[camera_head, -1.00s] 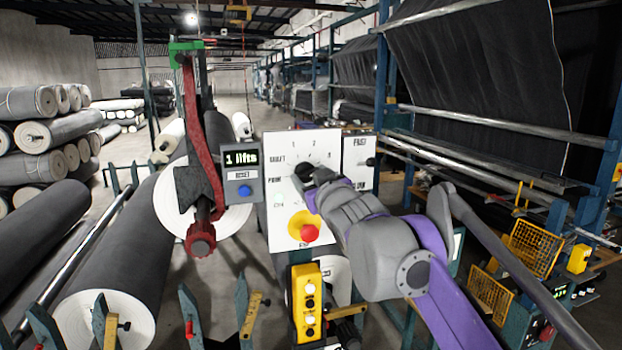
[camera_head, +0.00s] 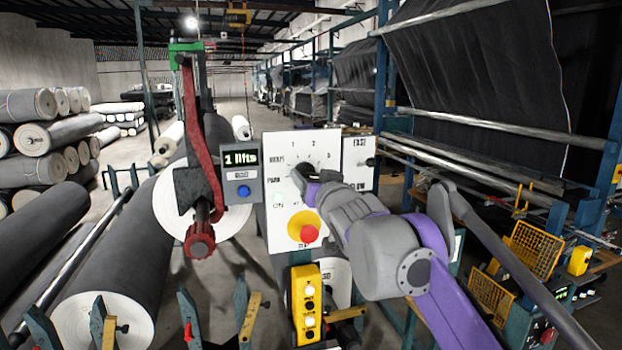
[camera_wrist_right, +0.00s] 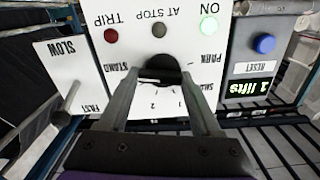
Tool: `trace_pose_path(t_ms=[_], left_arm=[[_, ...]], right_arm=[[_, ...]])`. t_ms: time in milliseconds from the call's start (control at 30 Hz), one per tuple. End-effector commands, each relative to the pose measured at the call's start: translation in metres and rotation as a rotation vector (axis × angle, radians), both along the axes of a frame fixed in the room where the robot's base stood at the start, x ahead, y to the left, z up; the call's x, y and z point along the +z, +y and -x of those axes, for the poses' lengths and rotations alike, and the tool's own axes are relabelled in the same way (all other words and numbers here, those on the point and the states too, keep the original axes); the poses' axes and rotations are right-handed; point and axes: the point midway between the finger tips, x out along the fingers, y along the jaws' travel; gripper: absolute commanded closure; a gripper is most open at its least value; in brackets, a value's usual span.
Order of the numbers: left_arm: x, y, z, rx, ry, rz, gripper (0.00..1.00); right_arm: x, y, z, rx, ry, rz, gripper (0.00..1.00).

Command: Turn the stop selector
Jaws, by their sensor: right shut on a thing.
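The stop selector (camera_wrist_right: 158,68) is a round black knob on a white panel (camera_head: 275,225) with labels and numbers around it. In the right wrist view, the panel appears upside down. My right gripper (camera_head: 302,178) reaches the knob from the right; in the right wrist view its two fingers (camera_wrist_right: 160,78) are shut on the knob's sides. A pale mark shows on the knob, but I cannot tell which label it points at. The fingers partly hide the panel. My left gripper is not in view.
A red stop button (camera_head: 309,233) on a yellow base sits just below the knob. A box (camera_head: 242,188) with a "1 lifts" display and blue button is left of the panel. A smaller panel (camera_head: 357,165) is at right. Large grey rolls (camera_head: 115,255) fill the left.

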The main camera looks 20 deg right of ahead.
Motion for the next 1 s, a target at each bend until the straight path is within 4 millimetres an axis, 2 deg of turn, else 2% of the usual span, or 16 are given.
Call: trace_pose_path(t_ms=[233,267,400,767,867,1000], left_arm=[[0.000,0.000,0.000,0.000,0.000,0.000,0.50],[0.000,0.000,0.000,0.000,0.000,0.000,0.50],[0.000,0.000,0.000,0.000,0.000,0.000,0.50],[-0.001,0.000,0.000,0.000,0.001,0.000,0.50],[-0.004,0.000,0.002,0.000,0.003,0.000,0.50],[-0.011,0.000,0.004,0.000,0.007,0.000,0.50]], right_arm=[[0.001,0.000,0.000,0.001,-0.002,-0.003,0.91],[0.001,0.000,0.000,0.001,-0.002,-0.003,0.30],[0.001,0.000,0.000,0.001,-0.001,-0.002,0.05],[0.000,0.000,0.004,0.000,0.000,-0.001,0.05],[-0.001,-0.001,0.016,0.000,0.000,-0.001,0.05],[-0.002,-0.002,0.043,0.000,0.000,-0.001,0.05]])
